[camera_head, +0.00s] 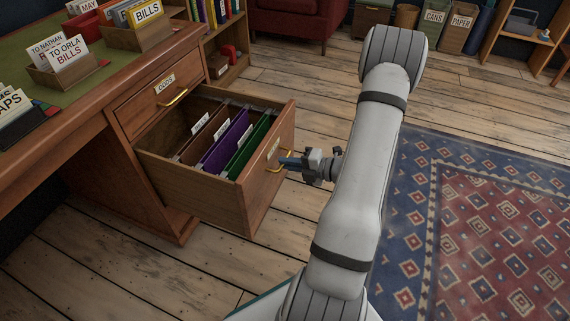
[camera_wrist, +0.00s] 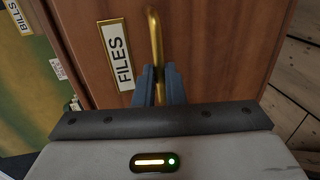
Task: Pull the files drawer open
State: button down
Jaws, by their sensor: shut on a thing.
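The files drawer (camera_head: 205,190) is the lower drawer of the wooden desk and stands pulled far out. Hanging folders show inside it: brown, purple (camera_head: 226,143) and green (camera_head: 250,146), with white tabs. Its front carries a label reading FILES (camera_wrist: 118,55) and a brass handle (camera_wrist: 155,40), which also shows in the head view (camera_head: 283,165). My gripper (camera_wrist: 160,82) is shut on the handle, with a dark finger on each side of the bar. In the head view my gripper (camera_head: 284,162) meets the drawer front from the right.
A shut upper drawer labelled ODDS (camera_head: 160,92) is above. Card boxes, one marked BILLS (camera_head: 138,35), stand on the desktop. A patterned rug (camera_head: 490,230) lies at right. Bare floorboards (camera_head: 110,260) show below the drawer, and bins (camera_head: 455,32) stand at the back.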

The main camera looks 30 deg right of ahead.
jog(key=shift+w+d, duration=0.15)
jog(key=shift+d, duration=0.05)
jog(key=c, duration=1.5)
grip_release()
jog(key=shift+a, duration=0.15)
jog(key=p+v, duration=0.2)
jog(key=v, duration=0.5)
jog(key=shift+s, duration=0.35)
jog(key=shift+p, duration=0.3)
